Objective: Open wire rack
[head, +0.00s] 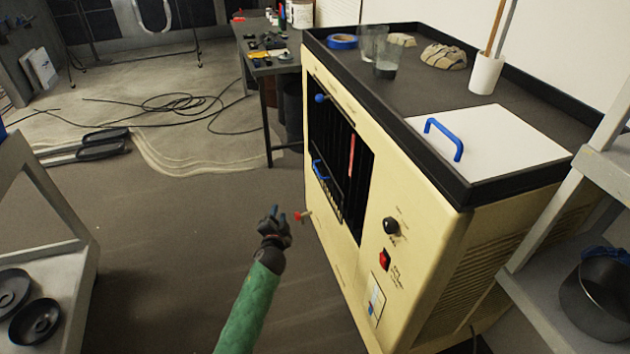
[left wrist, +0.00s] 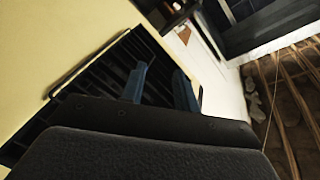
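The wire rack (head: 338,150) is a dark barred panel in the front of a cream cabinet (head: 420,210). A blue handle (head: 319,171) sits low on its left side and a blue knob (head: 321,98) near its top left. My right gripper is not in view.
The cabinet top holds glasses (head: 385,62) and a white lid (head: 490,145) with a blue handle. Shelves stand left and right. The floor ahead is mostly clear, with cables (head: 185,103) farther back.

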